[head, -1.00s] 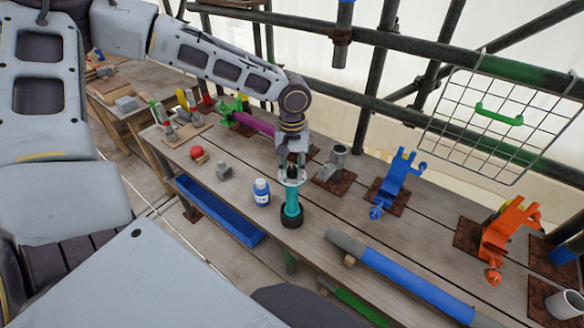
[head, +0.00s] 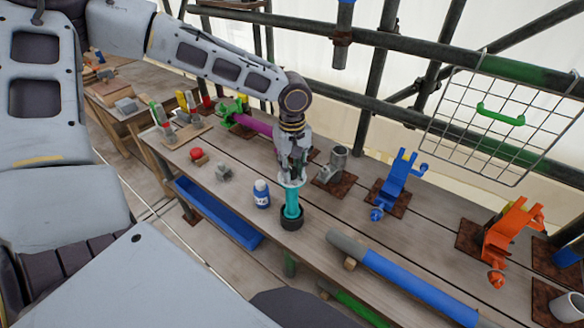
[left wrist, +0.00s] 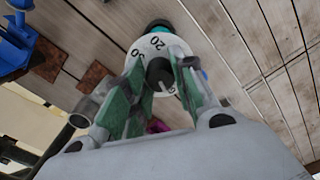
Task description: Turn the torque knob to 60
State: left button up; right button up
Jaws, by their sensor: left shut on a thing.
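The torque tool is a teal upright cylinder (head: 292,204) standing in a black round base (head: 291,218) on the bench. In the left wrist view, its white dial (left wrist: 152,45) shows the numbers 20 and 30, with other marks hidden by the fingers. The dark torque knob (left wrist: 160,73) sits at the dial's centre, with a light pointer mark on it. My left gripper (head: 291,177) is above the tool, pointing down, its green-padded fingers (left wrist: 152,90) shut on the knob. The exact dial reading cannot be told. My right gripper is not in view.
A blue-and-white bottle (head: 261,194) stands close left of the tool. A grey metal fitting (head: 336,162) and a blue clamp (head: 398,180) stand to the right. A blue-and-grey tube (head: 405,278) lies at the front.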

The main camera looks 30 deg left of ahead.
aim_at(292, 169)
pick_arm(q)
jog(key=o, duration=1.1)
jog(key=shift+c, duration=0.2)
jog(key=shift+r, duration=0.1)
notch_tip(292, 169, up, 12)
dwell(0.8)
